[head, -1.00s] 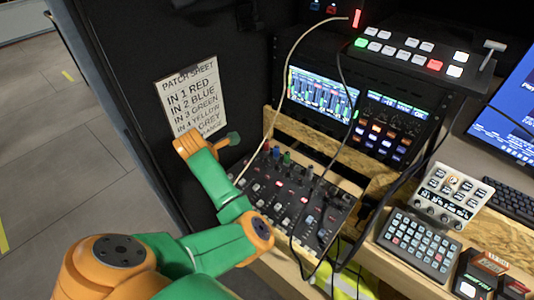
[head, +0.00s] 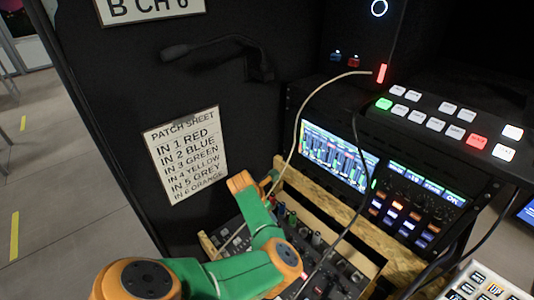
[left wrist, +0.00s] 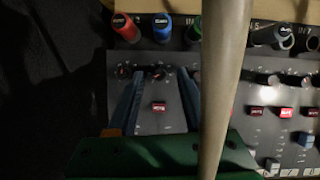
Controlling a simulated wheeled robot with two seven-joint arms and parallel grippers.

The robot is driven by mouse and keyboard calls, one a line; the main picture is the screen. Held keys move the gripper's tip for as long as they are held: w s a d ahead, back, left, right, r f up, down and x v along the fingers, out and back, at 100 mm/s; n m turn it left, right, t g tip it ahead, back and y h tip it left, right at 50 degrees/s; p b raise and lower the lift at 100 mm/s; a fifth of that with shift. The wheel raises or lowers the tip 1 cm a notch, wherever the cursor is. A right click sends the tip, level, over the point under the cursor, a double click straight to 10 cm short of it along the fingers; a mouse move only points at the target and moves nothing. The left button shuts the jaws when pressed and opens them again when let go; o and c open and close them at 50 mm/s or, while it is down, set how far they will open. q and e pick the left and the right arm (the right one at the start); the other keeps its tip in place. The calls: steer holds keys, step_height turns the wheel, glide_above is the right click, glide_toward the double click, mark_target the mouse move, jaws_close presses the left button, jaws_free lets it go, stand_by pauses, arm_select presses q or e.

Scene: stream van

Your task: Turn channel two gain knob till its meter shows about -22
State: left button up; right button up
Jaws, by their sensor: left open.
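The mixer (head: 330,266) is partly hidden behind my left arm in the head view. In the left wrist view, the channel two gain knob (left wrist: 158,73) is a small dark knob below the blue plug (left wrist: 162,28). My left gripper (left wrist: 160,80) is open, with one blue finger on each side of that knob; I cannot tell whether they touch it. In the head view its fingers are mostly hidden behind my orange wrist. The meter screen (head: 338,155) shows several coloured bars, too small to read. My right gripper is not in view.
A pale cable (left wrist: 226,80) crosses close to the left wrist camera, hiding part of the panel. A red plug (left wrist: 125,27) and another small knob (left wrist: 123,72) are just left of the blue plug. The patch sheet (head: 186,156) hangs behind; a switcher (head: 450,120) sits upper right.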

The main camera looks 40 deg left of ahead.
arm_select(q)
steer(key=shift+w+f, duration=0.15)
steer(key=shift+w, duration=0.05)
steer(key=shift+s, duration=0.15)
jaws_close()
